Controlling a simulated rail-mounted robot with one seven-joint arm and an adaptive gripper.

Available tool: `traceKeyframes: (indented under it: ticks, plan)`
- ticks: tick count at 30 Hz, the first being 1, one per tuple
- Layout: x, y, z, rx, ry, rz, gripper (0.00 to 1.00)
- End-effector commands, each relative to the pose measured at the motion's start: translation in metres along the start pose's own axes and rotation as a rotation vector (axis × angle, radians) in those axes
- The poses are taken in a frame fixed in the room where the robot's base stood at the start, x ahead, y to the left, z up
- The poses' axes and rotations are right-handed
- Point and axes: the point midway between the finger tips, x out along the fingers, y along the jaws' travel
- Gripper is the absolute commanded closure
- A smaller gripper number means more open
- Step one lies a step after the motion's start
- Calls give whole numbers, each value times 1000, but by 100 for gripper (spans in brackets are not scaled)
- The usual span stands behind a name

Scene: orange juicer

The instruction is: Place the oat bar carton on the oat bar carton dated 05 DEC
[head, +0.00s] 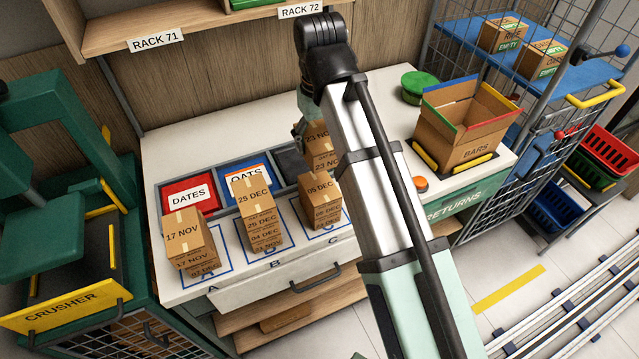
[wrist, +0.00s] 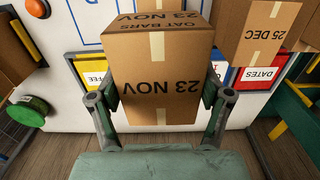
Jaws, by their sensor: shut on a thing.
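My gripper (wrist: 160,95) is shut on an oat bar carton (wrist: 160,75) marked 23 NOV, one finger on each side. In the head view the held carton (head: 319,139) is behind stack C, and my arm hides part of it and most of the gripper. The carton dated 05 DEC (head: 320,187) is on top of stack C, in front of the held carton. I cannot tell whether the two cartons touch.
Stack B, topped by a 25 DEC carton (head: 253,197), stands left of stack C. Stack A, topped by a 17 NOV carton (head: 183,233), is farther left. DATES (head: 188,194) and OATS (head: 246,174) signs stand behind. An open BARS box (head: 455,127) is at right.

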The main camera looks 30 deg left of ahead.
Motion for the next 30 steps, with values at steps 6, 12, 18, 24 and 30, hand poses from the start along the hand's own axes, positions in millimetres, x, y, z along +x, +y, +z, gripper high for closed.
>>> traceKeyframes:
  ticks: [6,12,18,24,30]
  plan:
    - [43,0,2,0,-2,0,65]
    - [68,0,1,1,-1,0,65]
    - [76,0,0,1,1,0,65]
    - [96,0,1,1,-1,0,65]
    - [110,0,0,1,1,0,65]
